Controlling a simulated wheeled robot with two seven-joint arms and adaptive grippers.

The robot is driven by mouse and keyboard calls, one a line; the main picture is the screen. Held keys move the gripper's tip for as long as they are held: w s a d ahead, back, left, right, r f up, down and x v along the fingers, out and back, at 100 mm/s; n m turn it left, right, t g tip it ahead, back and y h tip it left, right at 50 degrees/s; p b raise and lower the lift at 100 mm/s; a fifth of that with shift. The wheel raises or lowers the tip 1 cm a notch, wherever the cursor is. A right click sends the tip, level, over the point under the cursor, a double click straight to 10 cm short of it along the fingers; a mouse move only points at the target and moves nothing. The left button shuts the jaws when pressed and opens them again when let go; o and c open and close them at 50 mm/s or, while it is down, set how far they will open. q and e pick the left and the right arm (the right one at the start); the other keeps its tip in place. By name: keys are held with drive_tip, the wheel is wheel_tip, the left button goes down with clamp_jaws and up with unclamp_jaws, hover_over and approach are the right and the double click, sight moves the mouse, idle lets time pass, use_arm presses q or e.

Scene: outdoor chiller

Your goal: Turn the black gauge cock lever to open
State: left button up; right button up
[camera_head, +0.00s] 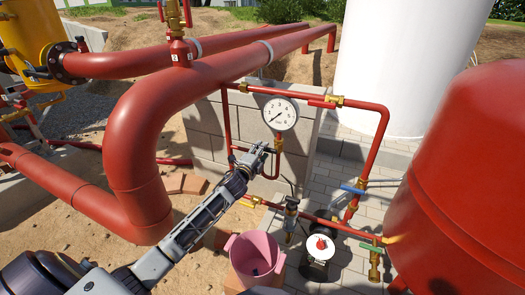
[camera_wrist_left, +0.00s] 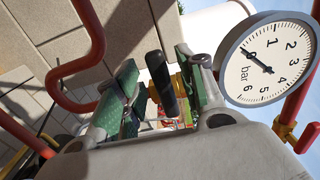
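The pressure gauge (camera_head: 280,113) has a white dial marked in bar and sits on red pipework by the block wall; it also shows at the right of the left wrist view (camera_wrist_left: 265,60). Below it, the black gauge cock lever (camera_wrist_left: 161,83) stands between the green-padded fingers of my left gripper (camera_wrist_left: 155,95), with brass showing behind it. The fingers are apart; a gap shows left of the lever, and the right pad is close to it, contact unclear. In the head view, my left gripper (camera_head: 262,157) is just below and left of the gauge. My right gripper is out of view.
A large red pipe (camera_head: 135,130) bends down left of my arm. A pink bucket (camera_head: 255,260) stands below. A blue-handled valve (camera_head: 353,189), a green-handled valve (camera_head: 371,247) and a red tank (camera_head: 465,180) are at the right. A block wall (camera_head: 205,130) stands behind.

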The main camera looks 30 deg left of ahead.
use_arm(q)
drive_tip(key=shift+w, duration=0.9)
clamp_jaws()
